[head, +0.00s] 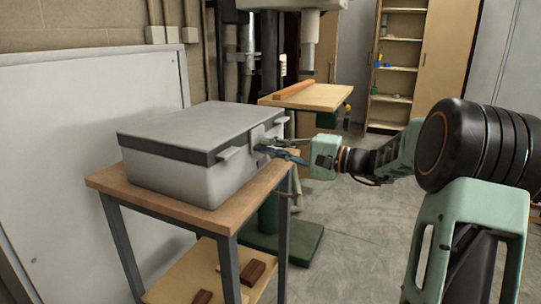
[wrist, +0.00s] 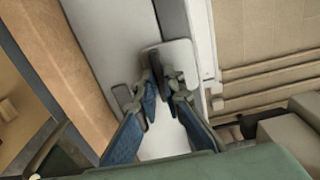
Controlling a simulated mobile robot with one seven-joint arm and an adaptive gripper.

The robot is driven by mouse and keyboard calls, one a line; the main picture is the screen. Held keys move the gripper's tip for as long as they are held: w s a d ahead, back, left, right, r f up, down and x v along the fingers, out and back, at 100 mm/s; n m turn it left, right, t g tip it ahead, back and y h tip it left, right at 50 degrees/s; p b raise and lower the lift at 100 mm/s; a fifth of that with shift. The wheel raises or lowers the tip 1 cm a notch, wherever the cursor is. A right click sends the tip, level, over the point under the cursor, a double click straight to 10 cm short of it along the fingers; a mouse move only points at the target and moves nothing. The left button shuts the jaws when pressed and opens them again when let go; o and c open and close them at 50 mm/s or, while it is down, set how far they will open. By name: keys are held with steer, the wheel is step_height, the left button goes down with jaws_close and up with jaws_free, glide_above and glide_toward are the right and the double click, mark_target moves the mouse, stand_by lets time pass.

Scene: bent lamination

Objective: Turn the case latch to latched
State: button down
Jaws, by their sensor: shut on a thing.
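The grey case (head: 190,155) stands with its lid down on the wooden top of a small stand. Its latch, on a pale plate (wrist: 181,58), is on the side facing my arm. My gripper (head: 268,150) reaches that side from the right. In the wrist view my gripper (wrist: 163,85) has its blue fingers converging on the dark latch handle (wrist: 150,76), shut on it. The fingertips hide part of the latch, so its exact angle is hard to tell. A small grey bracket (head: 232,153) sticks out of the case beside the latch.
The stand (head: 160,205) has a lower shelf with dark wooden blocks (head: 254,272). Behind the case is a drill press with a wooden table (head: 306,97). A pale panel (head: 60,150) leans at the left wall. The floor (head: 350,230) right of the stand is clear.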

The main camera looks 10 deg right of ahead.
steer(key=shift+d, duration=0.1)
stand_by(0.4)
steer(key=c, duration=2)
jaws_free()
steer(key=shift+c, duration=0.2)
steer(key=v, duration=1.2)
